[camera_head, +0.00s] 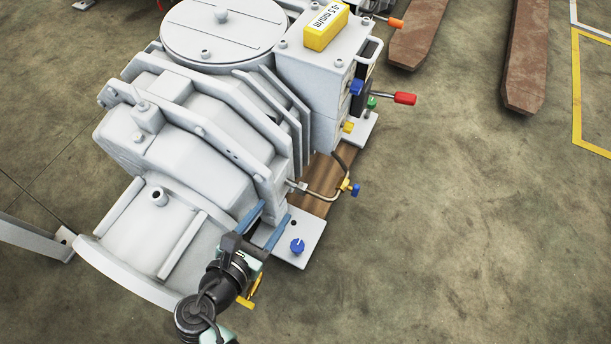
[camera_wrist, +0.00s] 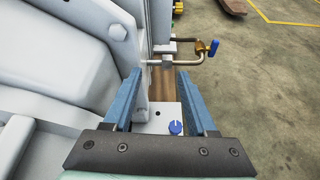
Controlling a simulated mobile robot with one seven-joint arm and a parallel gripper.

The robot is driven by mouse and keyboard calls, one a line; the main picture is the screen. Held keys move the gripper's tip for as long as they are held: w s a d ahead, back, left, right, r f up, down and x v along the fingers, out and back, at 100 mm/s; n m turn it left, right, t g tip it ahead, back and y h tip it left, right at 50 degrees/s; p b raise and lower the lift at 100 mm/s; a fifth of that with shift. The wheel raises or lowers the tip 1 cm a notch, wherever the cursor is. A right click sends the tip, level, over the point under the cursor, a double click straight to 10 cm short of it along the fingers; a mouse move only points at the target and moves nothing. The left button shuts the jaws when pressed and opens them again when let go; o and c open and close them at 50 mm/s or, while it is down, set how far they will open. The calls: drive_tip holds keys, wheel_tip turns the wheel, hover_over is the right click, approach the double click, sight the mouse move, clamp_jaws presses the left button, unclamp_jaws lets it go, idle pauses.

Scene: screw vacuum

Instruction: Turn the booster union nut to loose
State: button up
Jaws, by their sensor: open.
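A brass-yellow fitting (camera_head: 346,184) with a blue handle (camera_head: 355,190) sits at the end of a bent metal pipe on the right side of the white pump. It may be the booster union nut, but no label shows. In the wrist view the brass fitting (camera_wrist: 202,50) lies ahead and to the right, beyond the fingertips. My gripper (camera_head: 277,209) has its blue fingers spread with nothing held. In the wrist view my gripper (camera_wrist: 159,72) points along the pump's side, apart from the fitting.
The large white pump (camera_head: 190,120) fills the left. A blue knob (camera_head: 297,246) stands on its base plate (camera_head: 308,228), near the fingers. A red-tipped lever (camera_head: 404,98) sticks out farther back. The concrete floor (camera_head: 450,230) to the right is clear.

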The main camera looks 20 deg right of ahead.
sight(300, 191)
drive_tip(key=shift+n, duration=0.4)
drive_tip(key=b+x, duration=0.2)
drive_tip(key=x, duration=0.2)
drive_tip(key=s+f+b+x, duration=0.1)
drive_tip(key=b+x, duration=0.2)
drive_tip(key=x, duration=0.1)
drive_tip(key=f+b+x, duration=0.1)
drive_tip(key=b+x, duration=0.2)
drive_tip(key=x, duration=0.1)
drive_tip(key=shift+s+d+f, duration=0.15)
drive_tip(key=shift+d, duration=0.15)
drive_tip(key=shift+w+d+b, duration=0.4)
drive_tip(key=shift+b, duration=0.05)
drive_tip(key=shift+c, duration=0.3)
clamp_jaws()
